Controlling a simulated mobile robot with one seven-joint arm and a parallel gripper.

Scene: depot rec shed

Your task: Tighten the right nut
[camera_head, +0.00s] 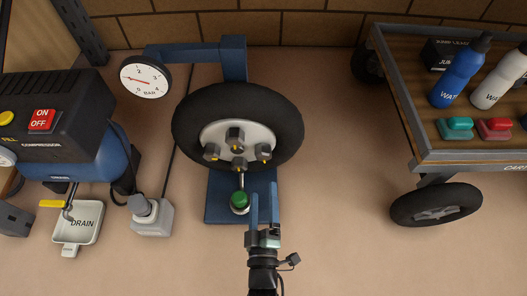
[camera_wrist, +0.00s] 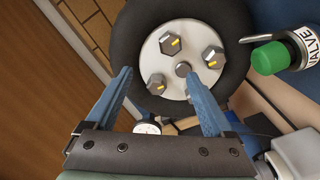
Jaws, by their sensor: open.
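A black wheel (camera_head: 185,125) with a pale hub disc stands upright on a blue stand. Several grey hex nuts with yellow marks sit around its central stub. The right nut (camera_head: 263,152) is on the hub's right side. By the turned wrist picture, it appears as the upper nut (camera_wrist: 171,43). The top nut (camera_head: 235,136), left nut (camera_head: 212,152) and bottom nut (camera_head: 239,164) also show. In the wrist view, the left nut seems hidden behind a finger. My gripper (camera_head: 264,190) is open and empty, its blue fingers below and in front of the wheel, apart from the nuts.
A green-capped valve (camera_head: 240,200) stands just left of my fingers, below the wheel. A compressor (camera_head: 50,120), drain tray (camera_head: 80,232) and gauge (camera_head: 146,77) are at left. A cart (camera_head: 425,130) with bottles stands right. Floor between wheel and cart is clear.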

